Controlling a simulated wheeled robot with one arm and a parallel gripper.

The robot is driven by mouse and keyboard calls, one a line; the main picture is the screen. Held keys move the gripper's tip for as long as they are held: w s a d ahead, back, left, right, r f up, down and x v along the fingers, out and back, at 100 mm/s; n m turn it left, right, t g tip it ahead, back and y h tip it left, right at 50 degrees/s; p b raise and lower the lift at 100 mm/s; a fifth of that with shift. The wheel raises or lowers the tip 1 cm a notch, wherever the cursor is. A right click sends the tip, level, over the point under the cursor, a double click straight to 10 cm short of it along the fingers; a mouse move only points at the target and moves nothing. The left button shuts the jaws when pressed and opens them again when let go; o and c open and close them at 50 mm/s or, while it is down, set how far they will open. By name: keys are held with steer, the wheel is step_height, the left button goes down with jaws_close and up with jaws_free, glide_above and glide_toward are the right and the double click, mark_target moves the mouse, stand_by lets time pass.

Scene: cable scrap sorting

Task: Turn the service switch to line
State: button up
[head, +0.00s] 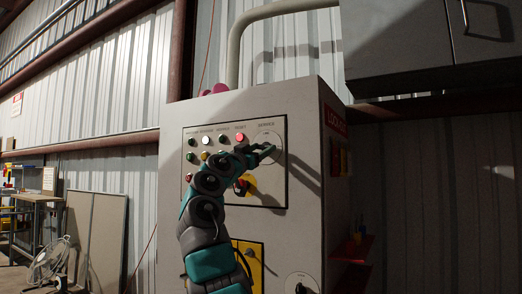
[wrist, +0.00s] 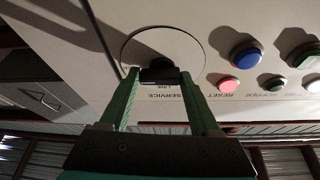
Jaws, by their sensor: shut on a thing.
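The service switch is a black knob (wrist: 159,74) on a round pale plate (wrist: 186,44) in the wrist view, which shows the panel upside down. The words LINE and SERVICE show by the plate's lower edge there. In the head view the plate (head: 268,138) is at the panel's upper right, partly hidden by my gripper (head: 270,152). My gripper's two green fingers (wrist: 160,77) are on either side of the knob and shut on it. I cannot tell which position the knob points to.
Left of the switch in the head view are a red button (head: 240,138), a white button (head: 206,128) and several green ones. A red and yellow switch (head: 245,186) sits below, behind my arm. A red shelf (head: 352,249) juts from the cabinet's right side.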

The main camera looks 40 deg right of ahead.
steer(key=c, duration=0.6)
steer(key=shift+o, duration=0.2)
